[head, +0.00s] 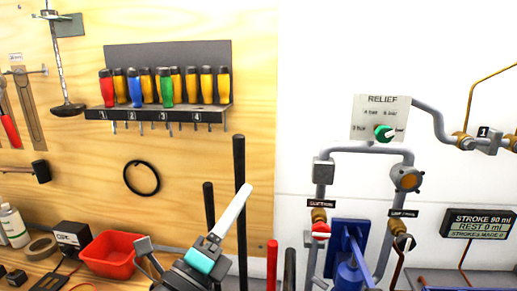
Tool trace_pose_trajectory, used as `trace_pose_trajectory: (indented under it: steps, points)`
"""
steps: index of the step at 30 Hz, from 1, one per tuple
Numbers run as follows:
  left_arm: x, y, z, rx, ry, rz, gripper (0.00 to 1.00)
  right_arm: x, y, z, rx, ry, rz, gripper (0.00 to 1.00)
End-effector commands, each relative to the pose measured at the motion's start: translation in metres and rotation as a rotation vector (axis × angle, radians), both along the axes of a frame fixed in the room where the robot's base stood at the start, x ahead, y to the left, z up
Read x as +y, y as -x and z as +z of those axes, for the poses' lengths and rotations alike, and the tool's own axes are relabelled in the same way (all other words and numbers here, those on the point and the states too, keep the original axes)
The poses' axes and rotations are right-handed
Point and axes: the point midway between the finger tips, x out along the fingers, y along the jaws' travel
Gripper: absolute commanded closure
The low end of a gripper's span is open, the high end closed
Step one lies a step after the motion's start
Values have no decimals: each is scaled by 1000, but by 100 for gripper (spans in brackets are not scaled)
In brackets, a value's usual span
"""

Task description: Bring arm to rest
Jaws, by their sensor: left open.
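My left gripper (176,248) is low in the head view, left of centre, in front of the plywood wall. Its jaws are apart, with a dark grey body and a teal band. A long white bar slants up to the right from beside the teal band; I cannot tell whether it is part of the gripper. I see nothing clearly held between the jaws. The gripper is just right of a red bin (108,256); I cannot tell if they touch. My right gripper is not in view.
A screwdriver rack (160,113) hangs on the plywood. Dark upright bars (239,185) stand right of the gripper. Further right are a blue pump (349,240), grey pipes, a relief panel (367,112) with a green knob, and a display (478,224) reading stroke 90 ml, rest 0 ml.

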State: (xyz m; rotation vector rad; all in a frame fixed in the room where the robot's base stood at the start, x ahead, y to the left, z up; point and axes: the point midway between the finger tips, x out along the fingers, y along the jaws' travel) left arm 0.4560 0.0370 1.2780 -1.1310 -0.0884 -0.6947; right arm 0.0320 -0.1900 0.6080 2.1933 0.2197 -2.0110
Motion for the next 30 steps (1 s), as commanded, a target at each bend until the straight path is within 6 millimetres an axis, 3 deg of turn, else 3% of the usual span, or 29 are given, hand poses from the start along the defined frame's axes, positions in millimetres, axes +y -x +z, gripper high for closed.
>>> trace_pose_trajectory:
  steps: [6, 8, 12, 15, 19, 24, 28, 30]
  points:
    - [72, -1, -80, 505, 518, 205, 37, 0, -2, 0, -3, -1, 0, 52]
    - [88, 7, -108, 638, 656, 269, 37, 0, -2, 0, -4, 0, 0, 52]
    - [117, 44, -177, 937, 958, 442, 37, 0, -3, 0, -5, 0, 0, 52]
    - [128, 83, -223, 1134, 1157, 581, 37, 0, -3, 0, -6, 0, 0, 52]
    - [132, 138, -266, 1341, 1356, 758, 37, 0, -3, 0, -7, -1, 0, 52]
    - [129, 204, -298, 1537, 1537, 971, 37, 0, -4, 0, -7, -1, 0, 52]
    - [123, 253, -311, 1661, 1638, 1140, 37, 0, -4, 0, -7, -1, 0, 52]
    - [123, 245, -333, 1659, 1629, 1140, 37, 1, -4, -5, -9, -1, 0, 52]
